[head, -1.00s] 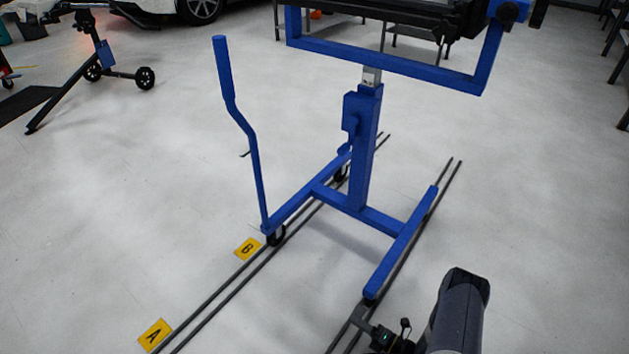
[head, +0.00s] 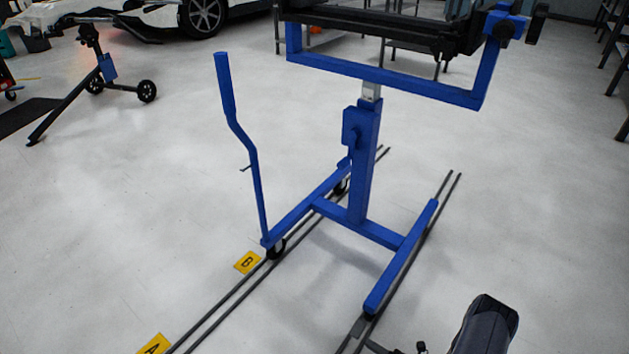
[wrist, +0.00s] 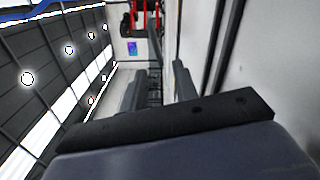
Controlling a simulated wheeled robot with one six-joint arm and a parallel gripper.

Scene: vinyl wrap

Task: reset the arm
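My arm (head: 485,325) shows as a dark, rounded link at the bottom right edge of the head view. Small dark parts beside it are cut off by the frame's edge, and my fingers cannot be made out there. In the wrist view my gripper (wrist: 160,82) shows two dark grey fingers standing apart with a gap between them. Nothing is held between them. The wrist view is turned on its side, with the ceiling at left and the pale floor at right.
A blue wheeled stand (head: 362,170) with a tall handle stands on floor rails (head: 225,305) ahead of my arm. Yellow markers B (head: 247,262) and A (head: 154,345) lie beside the rails. Open floor (head: 110,230) is at left; a car (head: 165,18) is far back.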

